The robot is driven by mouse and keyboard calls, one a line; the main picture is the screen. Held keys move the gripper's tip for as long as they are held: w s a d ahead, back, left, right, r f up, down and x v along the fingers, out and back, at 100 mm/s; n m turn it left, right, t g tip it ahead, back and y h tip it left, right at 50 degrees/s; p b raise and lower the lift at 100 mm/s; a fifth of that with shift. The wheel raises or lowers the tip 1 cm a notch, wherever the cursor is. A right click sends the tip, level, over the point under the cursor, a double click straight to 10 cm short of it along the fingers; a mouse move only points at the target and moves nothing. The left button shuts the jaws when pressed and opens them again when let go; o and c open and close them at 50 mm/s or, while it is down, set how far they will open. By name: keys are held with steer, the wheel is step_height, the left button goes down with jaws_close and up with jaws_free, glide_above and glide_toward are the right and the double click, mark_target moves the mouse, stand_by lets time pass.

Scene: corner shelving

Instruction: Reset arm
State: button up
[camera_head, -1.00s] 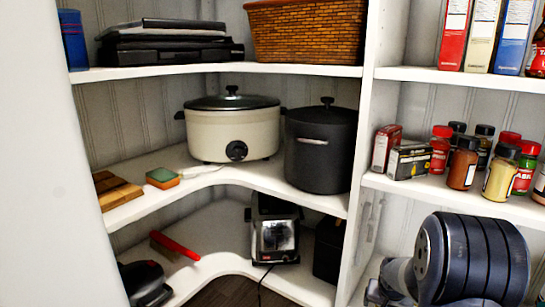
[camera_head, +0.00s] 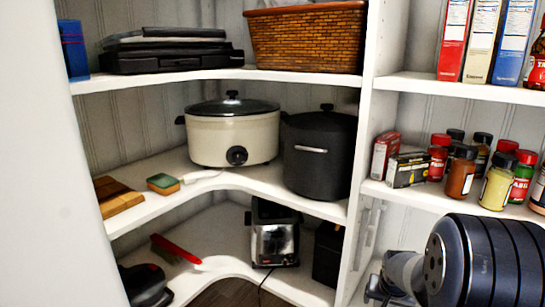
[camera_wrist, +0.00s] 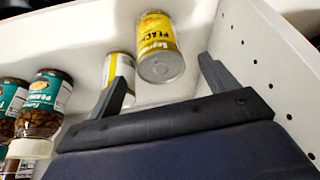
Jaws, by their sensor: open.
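My gripper (camera_wrist: 163,72) shows in the wrist view with its two dark fingers spread apart. Nothing is held between them. A yellow peach can (camera_wrist: 160,48) and a white-and-yellow can (camera_wrist: 120,72) appear on a white shelf beyond the fingers, and the left finger overlaps the lower part of the white-and-yellow can. In the camera_head view my dark arm link fills the lower right corner, in front of the right-hand shelving, and the gripper itself is not seen there.
Jars with teal labels (camera_wrist: 45,98) stand left of the gripper. A perforated white panel (camera_wrist: 262,65) is close on its right. In the head view, spice jars (camera_head: 462,170) stand on the shelf above my arm. A slow cooker (camera_head: 232,138) and black pot (camera_head: 318,155) occupy the corner shelf.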

steer(key=b+x, duration=0.2)
steer(key=x, duration=0.5)
steer(key=shift+f, duration=0.2)
step_height(320, 180, up, 5)
steer(key=p, duration=0.3)
steer(key=shift+w+r+p, duration=0.1)
steer(key=shift+r+p, duration=0.05)
steer(key=shift+p, duration=0.2)
steer(key=shift+d+r+b, duration=0.1)
steer(key=shift+r+b, duration=0.1)
steer(key=shift+b, duration=0.35)
step_height(320, 180, up, 4)
steer(key=shift+r+n+y+b, duration=0.1)
steer(key=shift+n+y+b, duration=0.3)
steer(key=shift+n, duration=0.7)
step_height(320, 180, down, 10)
steer(key=b, duration=0.4)
steer(key=shift+r, duration=0.2)
steer(key=a+p+v, duration=0.1)
steer(key=p+v, duration=0.3)
steer(key=v, duration=0.5)
steer(key=shift+s, duration=0.35)
steer(key=shift+a+r, duration=0.1)
